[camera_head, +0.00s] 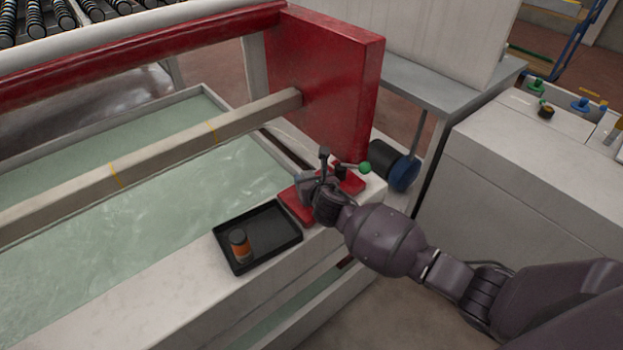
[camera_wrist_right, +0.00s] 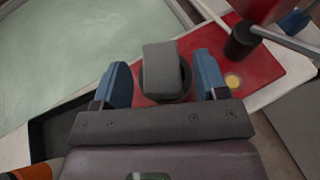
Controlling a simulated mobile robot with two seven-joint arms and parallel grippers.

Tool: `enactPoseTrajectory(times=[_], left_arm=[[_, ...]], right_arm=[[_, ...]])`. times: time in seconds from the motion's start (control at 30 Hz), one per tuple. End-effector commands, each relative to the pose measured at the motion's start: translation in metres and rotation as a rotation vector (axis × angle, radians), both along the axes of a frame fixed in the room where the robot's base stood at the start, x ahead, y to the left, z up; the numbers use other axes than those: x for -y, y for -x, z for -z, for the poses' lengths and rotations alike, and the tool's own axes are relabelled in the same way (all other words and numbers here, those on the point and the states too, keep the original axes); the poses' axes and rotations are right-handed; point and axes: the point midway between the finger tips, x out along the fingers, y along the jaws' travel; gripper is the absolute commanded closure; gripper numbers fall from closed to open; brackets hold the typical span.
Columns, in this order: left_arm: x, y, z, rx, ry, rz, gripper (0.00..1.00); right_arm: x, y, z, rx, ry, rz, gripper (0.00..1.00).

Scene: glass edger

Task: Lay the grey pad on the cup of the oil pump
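The grey pad (camera_wrist_right: 161,68) lies over a dark round cup (camera_wrist_right: 176,96) in the right wrist view; the cup's rim shows around its near end. The cup stands on the red base (camera_wrist_right: 268,62) of the oil pump, which also shows in the head view (camera_head: 298,208). My right gripper (camera_wrist_right: 163,78) has its two blue fingers on either side of the pad, with a gap on both sides. It is open. In the head view my right gripper (camera_head: 318,185) is over the red base and hides most of the cup and pad. My left gripper is not in view.
A black tray (camera_head: 283,215) with an orange-and-dark small bottle (camera_head: 240,246) is left of the pump. A lever with a green knob (camera_head: 365,168) stands right of the gripper. A red machine block (camera_head: 322,80) rises behind; a water tank (camera_head: 190,200) lies left.

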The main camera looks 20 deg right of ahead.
Motion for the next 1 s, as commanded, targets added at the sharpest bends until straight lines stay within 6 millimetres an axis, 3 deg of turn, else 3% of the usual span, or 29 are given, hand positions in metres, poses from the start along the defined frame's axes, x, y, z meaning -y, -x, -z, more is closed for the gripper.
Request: enactPoseTrajectory(times=[0.27,0.43,0.7,1.0], left_arm=[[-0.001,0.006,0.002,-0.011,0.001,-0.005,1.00],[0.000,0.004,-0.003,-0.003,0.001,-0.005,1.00],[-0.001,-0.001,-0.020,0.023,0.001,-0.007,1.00],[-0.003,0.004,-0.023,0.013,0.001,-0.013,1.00]], right_arm=[[0.000,0.000,-0.001,0.000,0.000,0.000,0.33],[0.000,0.000,-0.016,0.004,-0.003,0.000,0.33],[-0.002,0.047,-0.037,0.005,-0.001,-0.002,0.33],[-0.004,0.094,-0.054,0.002,0.000,0.000,0.33]])
